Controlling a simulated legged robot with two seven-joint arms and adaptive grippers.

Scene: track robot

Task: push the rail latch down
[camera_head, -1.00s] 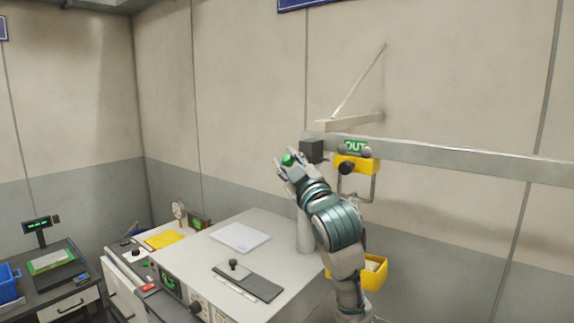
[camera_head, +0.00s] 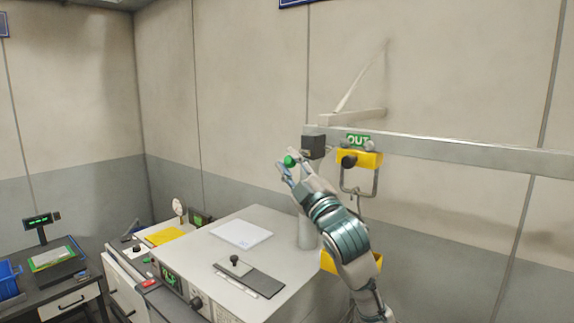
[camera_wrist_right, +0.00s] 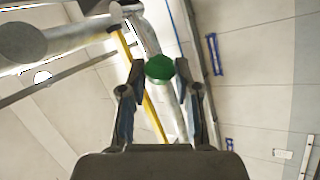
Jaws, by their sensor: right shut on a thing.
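The metal rail (camera_head: 440,148) runs along the wall, with a black block (camera_head: 314,143) at its left end and a yellow fitting with a black knob (camera_head: 360,159) below the green OUT sign (camera_head: 357,140). My right gripper (camera_head: 289,167) is just below and left of the black block, shut on a green knob (camera_head: 290,161). In the right wrist view the green knob (camera_wrist_right: 160,68) sits at the fingertips, between the two fingers. How the knob joins the rail is hidden. My left gripper is not in view.
A grey cabinet top (camera_head: 218,262) below holds papers (camera_head: 241,234) and a dark plate with a small black knob (camera_head: 250,275). A yellow bin (camera_head: 328,262) hangs partly behind my right arm. A desk with a blue basket (camera_head: 10,280) stands at far left.

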